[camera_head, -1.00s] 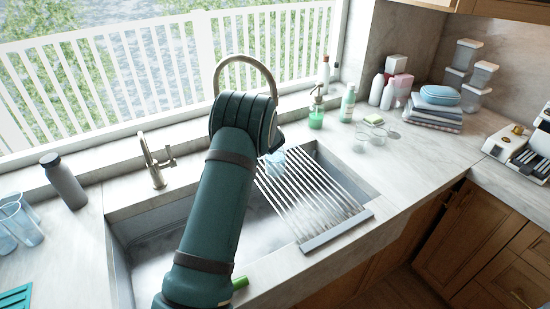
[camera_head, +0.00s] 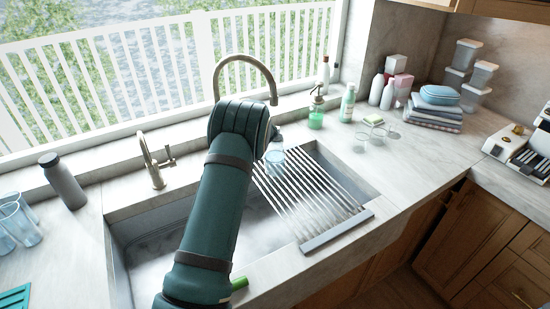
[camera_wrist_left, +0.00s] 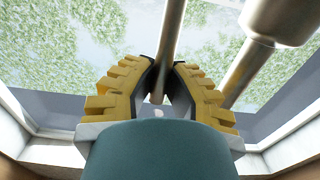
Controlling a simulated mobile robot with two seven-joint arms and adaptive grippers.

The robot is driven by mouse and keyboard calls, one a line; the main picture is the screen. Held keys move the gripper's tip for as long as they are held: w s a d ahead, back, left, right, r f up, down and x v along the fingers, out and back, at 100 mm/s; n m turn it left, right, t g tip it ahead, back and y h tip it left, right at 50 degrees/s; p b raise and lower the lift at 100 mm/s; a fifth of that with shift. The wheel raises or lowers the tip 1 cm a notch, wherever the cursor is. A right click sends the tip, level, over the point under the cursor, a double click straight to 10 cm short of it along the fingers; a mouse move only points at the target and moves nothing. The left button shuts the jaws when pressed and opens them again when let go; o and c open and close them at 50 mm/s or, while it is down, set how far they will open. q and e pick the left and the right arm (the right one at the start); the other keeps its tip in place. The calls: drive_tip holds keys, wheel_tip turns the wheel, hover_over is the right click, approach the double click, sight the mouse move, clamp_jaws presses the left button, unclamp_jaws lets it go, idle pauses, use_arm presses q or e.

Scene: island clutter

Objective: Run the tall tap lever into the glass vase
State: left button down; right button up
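The tall tap (camera_head: 243,58) arches over the sink from behind my left arm. Its lever and my left gripper are hidden by the arm in the head view. In the left wrist view a thin metal rod, which looks like the tap lever (camera_wrist_left: 173,35), runs between the yellow fingers of my left gripper (camera_wrist_left: 166,68). The dark fingertip pads close in on both sides of it. The glass vase, clear and bluish (camera_head: 275,160), stands by the left end of the drying rack, below the spout and partly behind the arm. I cannot make out water. My right gripper is out of view.
The drying rack (camera_head: 335,235) spans the right part of the sink (camera_head: 150,250). A shorter tap (camera_head: 152,165) and a dark bottle (camera_head: 63,182) stand left. Soap bottles (camera_head: 316,112) stand behind the rack.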

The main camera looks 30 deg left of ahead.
use_arm(q)
drive_tip(key=shift+s+d+y, duration=0.15)
drive_tip(key=shift+d+y, duration=0.1)
drive_tip(key=shift+y, duration=0.15)
drive_tip(key=shift+a+h, duration=0.3)
drive_tip(key=shift+h, duration=0.1)
drive_tip(key=shift+d+f+y, duration=0.15)
drive_tip(key=shift+d+y, duration=0.15)
drive_tip(key=shift+y, duration=0.1)
drive_tip(key=shift+s+d+t, duration=0.1)
drive_tip(key=shift+t, duration=0.2)
